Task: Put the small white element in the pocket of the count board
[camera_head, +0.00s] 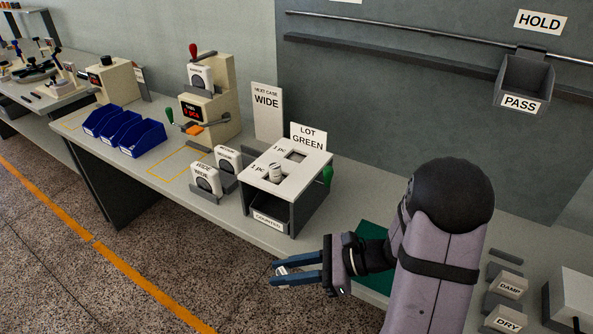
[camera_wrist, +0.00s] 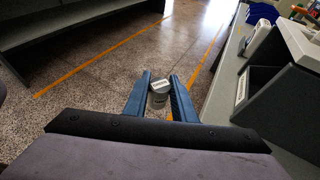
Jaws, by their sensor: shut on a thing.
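My gripper (camera_head: 277,274) is shut on a small white element (camera_head: 282,270), held out over the floor in front of the bench edge. In the wrist view the gripper (camera_wrist: 160,82) has the element (camera_wrist: 159,94) between its blue fingers; it looks like a short white-grey cylinder with a marked top. The count board (camera_head: 259,178) is the white top of a dark box on the bench, up and left of my arm. It has two pockets marked "1 pc".
A "COUNTED" opening (camera_head: 268,220) is in the box's front. Signs (camera_head: 309,137) stand behind. A green mat (camera_head: 372,232) lies behind my arm; "DAMP" and "DRY" blocks (camera_head: 507,284) are right.

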